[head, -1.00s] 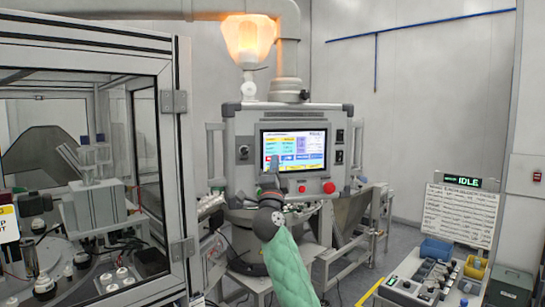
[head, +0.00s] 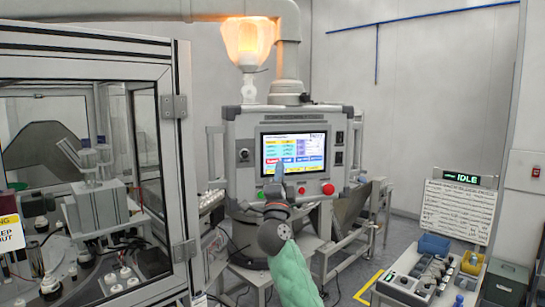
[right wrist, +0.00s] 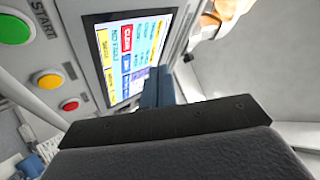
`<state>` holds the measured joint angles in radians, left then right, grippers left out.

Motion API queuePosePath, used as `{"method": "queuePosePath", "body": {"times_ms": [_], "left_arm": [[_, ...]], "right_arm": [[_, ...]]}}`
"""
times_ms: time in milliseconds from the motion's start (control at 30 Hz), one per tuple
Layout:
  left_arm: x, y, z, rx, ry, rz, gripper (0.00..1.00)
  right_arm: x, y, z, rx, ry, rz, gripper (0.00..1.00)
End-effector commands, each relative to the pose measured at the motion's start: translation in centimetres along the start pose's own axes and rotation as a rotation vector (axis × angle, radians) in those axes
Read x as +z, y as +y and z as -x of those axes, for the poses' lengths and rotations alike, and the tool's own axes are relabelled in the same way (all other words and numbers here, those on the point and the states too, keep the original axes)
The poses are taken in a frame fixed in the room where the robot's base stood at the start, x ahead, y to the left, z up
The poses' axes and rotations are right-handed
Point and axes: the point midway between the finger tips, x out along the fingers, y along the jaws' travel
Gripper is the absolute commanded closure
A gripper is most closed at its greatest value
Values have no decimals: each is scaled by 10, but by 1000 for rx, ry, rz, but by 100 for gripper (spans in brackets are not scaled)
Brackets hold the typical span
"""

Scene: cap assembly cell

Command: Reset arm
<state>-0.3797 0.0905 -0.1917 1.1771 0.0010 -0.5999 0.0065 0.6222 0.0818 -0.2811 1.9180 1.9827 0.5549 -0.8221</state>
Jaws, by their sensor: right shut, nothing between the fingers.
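My right gripper (head: 279,172) is shut and empty, its fingers pointing up in front of the lower part of a lit touch screen (head: 293,147). The screen sits in a grey control panel (head: 243,125). In the right wrist view the blue-grey fingers (right wrist: 157,88) lie together close to the screen (right wrist: 133,50); whether they touch it I cannot tell. My left gripper is not in view.
Below the screen are a small red button and a larger red button (head: 328,189). The right wrist view shows green (right wrist: 14,29), yellow (right wrist: 48,79) and red (right wrist: 69,105) buttons. A glass-walled machine (head: 183,160) stands left; a switch box and bins (head: 434,245) stand right.

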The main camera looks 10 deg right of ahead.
Motion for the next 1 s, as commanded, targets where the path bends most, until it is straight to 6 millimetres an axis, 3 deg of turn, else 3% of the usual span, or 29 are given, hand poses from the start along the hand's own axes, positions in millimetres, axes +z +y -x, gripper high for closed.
{"method": "queuePosePath", "body": {"times_ms": [433, 567, 767, 1000], "left_arm": [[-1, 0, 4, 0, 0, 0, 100], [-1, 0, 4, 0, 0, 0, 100], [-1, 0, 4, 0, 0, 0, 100], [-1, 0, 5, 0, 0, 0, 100]], "right_arm": [[-3, -2, 5, -1, -1, 0, 100], [-1, -1, 15, -25, -16, 16, 100], [8, 3, 66, -140, -110, 98, 100], [29, 12, 146, -269, -307, 234, 100]]}}
